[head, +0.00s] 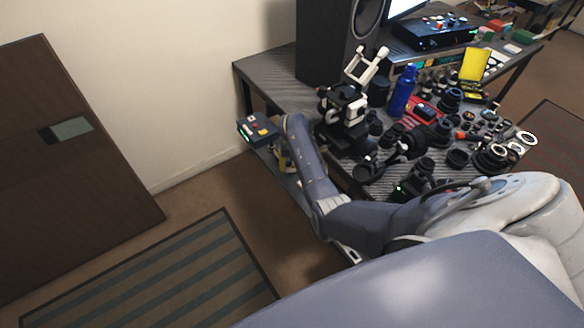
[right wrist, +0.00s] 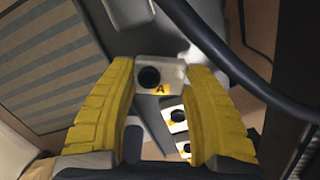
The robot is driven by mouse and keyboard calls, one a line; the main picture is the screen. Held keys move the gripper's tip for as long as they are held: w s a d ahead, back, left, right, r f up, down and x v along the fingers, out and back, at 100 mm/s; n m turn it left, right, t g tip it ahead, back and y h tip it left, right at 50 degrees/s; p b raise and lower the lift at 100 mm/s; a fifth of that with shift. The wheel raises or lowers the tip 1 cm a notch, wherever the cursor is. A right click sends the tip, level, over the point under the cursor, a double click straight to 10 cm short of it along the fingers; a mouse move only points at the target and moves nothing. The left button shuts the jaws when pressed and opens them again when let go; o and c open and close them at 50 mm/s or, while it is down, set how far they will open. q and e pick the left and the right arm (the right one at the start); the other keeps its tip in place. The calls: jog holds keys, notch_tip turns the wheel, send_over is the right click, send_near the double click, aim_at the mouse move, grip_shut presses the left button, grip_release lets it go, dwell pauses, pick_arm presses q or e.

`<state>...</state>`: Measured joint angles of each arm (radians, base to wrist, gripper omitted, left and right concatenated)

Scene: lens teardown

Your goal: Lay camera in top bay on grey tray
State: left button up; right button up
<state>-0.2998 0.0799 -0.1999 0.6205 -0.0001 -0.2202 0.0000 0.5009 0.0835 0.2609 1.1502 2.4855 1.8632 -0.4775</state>
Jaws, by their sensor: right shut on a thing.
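My right gripper shows in the head view (head: 284,161), low beside the table's left end and partly hidden by my own arm. In the right wrist view its two yellow fingers (right wrist: 160,85) are shut on a small pale box, which I take for the camera (right wrist: 147,92). The box has a black round opening and a yellow label with the letter A. Two similar pale boxes (right wrist: 178,127) with black rounds and yellow labels show beyond it. A grey surface (right wrist: 214,56) lies behind the fingers and may be the grey tray. Its bays are not clear. My left gripper is out of view.
The dark table (head: 275,68) is crowded with lens parts, a blue bottle (head: 402,91), a black-and-white stand (head: 343,105) and a speaker (head: 325,45). A dark cable or bar (right wrist: 245,70) crosses the right wrist view. The striped rug (head: 165,275) is clear.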

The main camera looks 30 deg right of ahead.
aim_at(293, 168)
jog(key=shift+f, duration=1)
jog(key=shift+f, duration=0.2)
jog(key=o, duration=1.2)
jog(key=shift+c, duration=0.2)
jog(key=shift+r, duration=0.1)
notch_tip(293, 168, up, 12)
jog(key=s, duration=0.1)
jog(key=shift+s+a, duration=0.15)
jog(key=shift+a, duration=0.1)
